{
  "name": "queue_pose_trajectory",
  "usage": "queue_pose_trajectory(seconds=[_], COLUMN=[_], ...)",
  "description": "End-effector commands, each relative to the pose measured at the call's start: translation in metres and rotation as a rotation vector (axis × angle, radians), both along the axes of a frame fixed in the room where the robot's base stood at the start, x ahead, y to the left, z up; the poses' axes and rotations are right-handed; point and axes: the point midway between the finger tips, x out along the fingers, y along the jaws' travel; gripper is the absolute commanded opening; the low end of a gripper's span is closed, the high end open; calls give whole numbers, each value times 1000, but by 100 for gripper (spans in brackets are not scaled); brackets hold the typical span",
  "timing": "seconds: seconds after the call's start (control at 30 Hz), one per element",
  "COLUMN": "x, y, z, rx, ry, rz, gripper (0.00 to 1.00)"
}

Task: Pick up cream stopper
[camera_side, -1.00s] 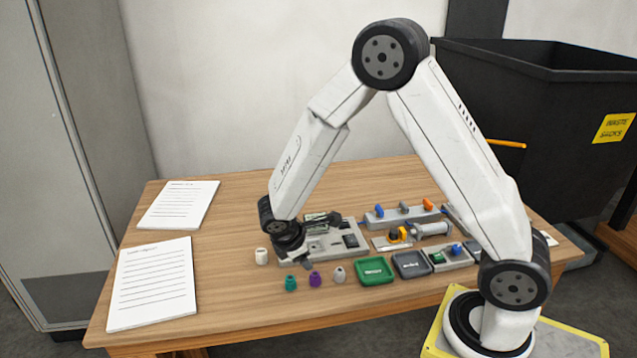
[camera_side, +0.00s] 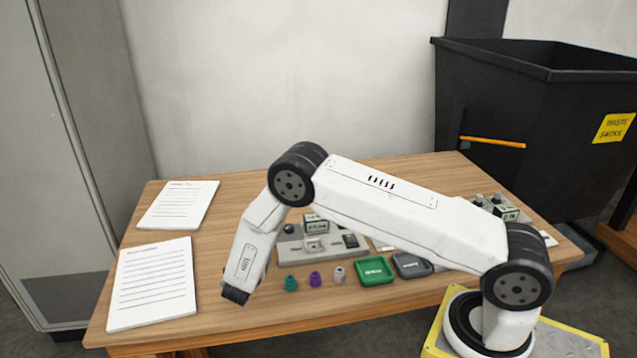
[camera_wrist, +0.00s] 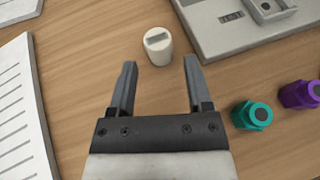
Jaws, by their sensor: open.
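The cream stopper (camera_wrist: 158,46) stands upright on the wooden table in the wrist view, with a grey slot-like mark on its top. My gripper (camera_wrist: 160,64) is open and empty, its two dark fingers spread apart. The stopper shows just beyond the fingertips, roughly centred between them, and is not gripped. A teal stopper (camera_side: 291,284), a purple stopper (camera_side: 315,279) and a greyish stopper (camera_side: 339,274) stand in a row to the right.
A grey fixture (camera_wrist: 245,25) lies right of the cream stopper. A green tray (camera_side: 375,281) and a dark grey tray (camera_side: 412,265) sit farther right. Paper sheets (camera_side: 152,285) lie at the left. The tabletop around the cream stopper is clear.

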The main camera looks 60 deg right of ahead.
Motion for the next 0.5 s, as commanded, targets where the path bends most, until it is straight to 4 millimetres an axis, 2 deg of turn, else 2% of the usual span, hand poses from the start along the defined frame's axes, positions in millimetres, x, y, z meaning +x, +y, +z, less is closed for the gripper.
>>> queue_pose_trajectory(seconds=[0.23, 0.5], x=[3, 12], y=[-1, -17], z=[-2, -10], rx=[-10, -8], ry=[1, 2], rz=[11, 10], gripper=[64, 64])
